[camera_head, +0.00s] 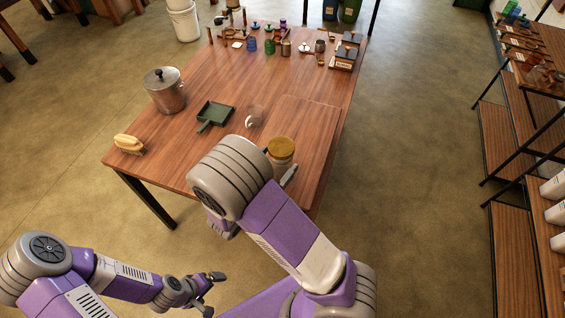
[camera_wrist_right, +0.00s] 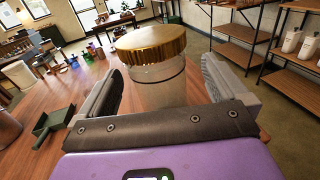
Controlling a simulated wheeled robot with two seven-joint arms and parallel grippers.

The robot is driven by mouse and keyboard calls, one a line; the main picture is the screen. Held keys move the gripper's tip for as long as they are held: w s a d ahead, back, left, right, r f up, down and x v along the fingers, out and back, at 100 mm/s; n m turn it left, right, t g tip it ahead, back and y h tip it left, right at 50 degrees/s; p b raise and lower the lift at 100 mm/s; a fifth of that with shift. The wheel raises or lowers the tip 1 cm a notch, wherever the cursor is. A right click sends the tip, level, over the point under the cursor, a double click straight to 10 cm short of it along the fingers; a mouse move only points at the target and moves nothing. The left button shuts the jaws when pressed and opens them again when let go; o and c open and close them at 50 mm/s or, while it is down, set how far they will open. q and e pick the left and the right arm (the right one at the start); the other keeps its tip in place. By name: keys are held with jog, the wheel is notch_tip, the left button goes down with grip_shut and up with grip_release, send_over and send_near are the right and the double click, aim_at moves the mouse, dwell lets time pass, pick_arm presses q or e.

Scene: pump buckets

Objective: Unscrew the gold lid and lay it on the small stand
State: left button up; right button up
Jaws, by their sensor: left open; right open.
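A clear jar (camera_wrist_right: 160,88) with a ridged gold lid (camera_wrist_right: 150,43) stands upright on the wooden table. The lid sits on top of the jar, and it also shows in the head view (camera_head: 281,147). My right gripper (camera_wrist_right: 160,85) is open, with one finger on each side of the jar just below the lid. I cannot tell whether the fingers touch the glass. In the head view my right arm hides most of this gripper. My left gripper (camera_head: 207,291) is open and empty, low in front of the table. I cannot make out the small stand with certainty.
A clear mug (camera_head: 255,117), a green dustpan (camera_head: 214,115), a metal pot (camera_head: 165,92) and a yellow-topped brush (camera_head: 129,143) lie left of the jar. Several small jars and boxes line the table's far end. The table (camera_head: 235,78) is clear in the middle.

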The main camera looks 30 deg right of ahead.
aim_at(285, 142)
jog(key=x, duration=0.5)
jog(key=shift+w+f, duration=0.1)
jog(key=shift+w, duration=0.1)
jog(key=shift+c, duration=0.5)
jog(key=c, duration=1.1)
notch_tip(285, 142, up, 10)
jog(key=shift+r+p, duration=0.1)
jog(key=shift+p, duration=1.15)
jog(key=o, duration=0.6)
jog(key=c, duration=1.1)
jog(key=shift+o, duration=0.2)
